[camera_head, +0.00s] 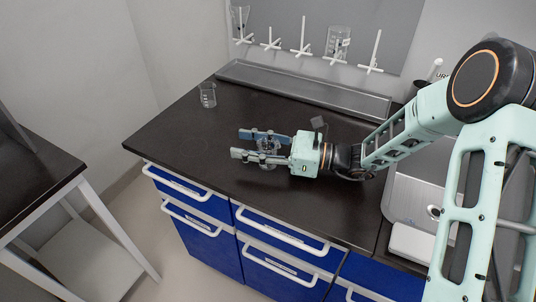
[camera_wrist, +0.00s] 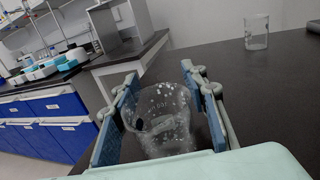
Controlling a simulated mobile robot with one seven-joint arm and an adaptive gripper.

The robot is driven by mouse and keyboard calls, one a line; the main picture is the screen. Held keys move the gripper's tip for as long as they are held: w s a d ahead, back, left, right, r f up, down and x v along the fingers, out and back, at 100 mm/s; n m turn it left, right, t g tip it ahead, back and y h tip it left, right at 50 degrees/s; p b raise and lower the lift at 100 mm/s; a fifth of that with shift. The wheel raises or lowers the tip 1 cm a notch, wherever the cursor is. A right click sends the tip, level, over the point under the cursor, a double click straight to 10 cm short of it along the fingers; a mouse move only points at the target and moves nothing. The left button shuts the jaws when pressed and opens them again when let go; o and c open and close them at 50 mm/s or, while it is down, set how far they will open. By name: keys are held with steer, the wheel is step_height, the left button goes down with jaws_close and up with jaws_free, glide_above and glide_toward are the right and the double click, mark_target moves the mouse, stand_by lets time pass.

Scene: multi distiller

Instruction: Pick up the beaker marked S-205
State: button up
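A clear glass beaker (camera_head: 267,146) stands on the black countertop between the two fingers of my gripper (camera_head: 263,147). In the wrist view the same beaker (camera_wrist: 160,122) fills the space between the blue finger pads, with white speckles and small print that is too blurred to read surely. My gripper (camera_wrist: 162,105) is spread open around it, one finger on each side; I cannot tell whether either pad touches the glass. A second clear beaker (camera_head: 208,96) with white markings stands upright at the counter's back left, and it also shows in the wrist view (camera_wrist: 257,32). Its label is unreadable.
A long grey tray (camera_head: 300,88) lies along the back of the counter (camera_head: 175,128). White pegs (camera_head: 303,40) and hanging glassware (camera_head: 338,42) are on the wall rack. A silver device (camera_head: 410,200) stands at right.

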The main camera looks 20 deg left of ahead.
jaws_close()
stand_by(0.3)
